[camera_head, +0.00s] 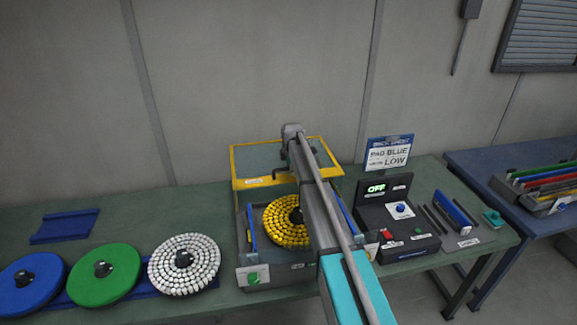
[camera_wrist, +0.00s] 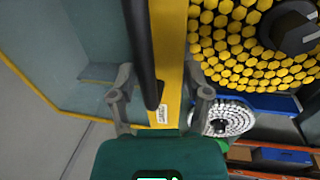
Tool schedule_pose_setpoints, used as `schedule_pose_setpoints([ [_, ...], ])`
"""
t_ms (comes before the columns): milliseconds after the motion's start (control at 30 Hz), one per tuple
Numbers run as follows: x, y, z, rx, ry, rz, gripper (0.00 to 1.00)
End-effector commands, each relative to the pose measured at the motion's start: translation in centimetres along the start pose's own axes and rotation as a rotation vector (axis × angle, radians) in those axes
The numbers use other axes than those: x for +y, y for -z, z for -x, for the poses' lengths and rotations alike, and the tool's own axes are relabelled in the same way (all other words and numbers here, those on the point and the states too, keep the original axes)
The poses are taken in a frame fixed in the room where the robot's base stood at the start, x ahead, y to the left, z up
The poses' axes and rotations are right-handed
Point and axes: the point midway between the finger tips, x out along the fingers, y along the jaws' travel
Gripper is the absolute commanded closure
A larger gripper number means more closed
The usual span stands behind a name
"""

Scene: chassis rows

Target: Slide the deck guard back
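The deck guard (camera_head: 249,160) is a clear panel in a yellow frame at the back of the grey machine, behind the yellow-studded disc (camera_head: 278,225). In the wrist view its yellow front bar (camera_wrist: 171,60) runs beside a dark handle bar (camera_wrist: 146,60). My gripper (camera_wrist: 161,92) is open, with one finger on each side of the handle and yellow bar. A gap shows between each finger and the handle; I cannot tell how deep the fingers reach. In the head view my arm hides the gripper and part of the guard.
Blue (camera_head: 32,283), green (camera_head: 104,275) and white-studded (camera_head: 184,264) discs lie on the bench to the left. A control box with a lit OFF display (camera_head: 376,188) and a sign (camera_head: 389,153) stand to the right. Blue side rails (camera_head: 251,228) flank the yellow-studded disc.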

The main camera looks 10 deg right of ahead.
Motion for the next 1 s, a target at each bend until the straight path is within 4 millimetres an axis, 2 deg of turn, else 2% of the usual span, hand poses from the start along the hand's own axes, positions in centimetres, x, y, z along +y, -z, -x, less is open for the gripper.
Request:
schedule_pose_setpoints([
  [33, -1.1, 0.0, 0.2, 0.000, 0.001, 0.000, 0.40],
  [100, -2.1, 0.0, 0.4, 0.000, 0.001, 0.000, 0.40],
  [1000, -14.5, -0.1, 2.9, 0.000, 0.001, 0.000, 0.40],
])
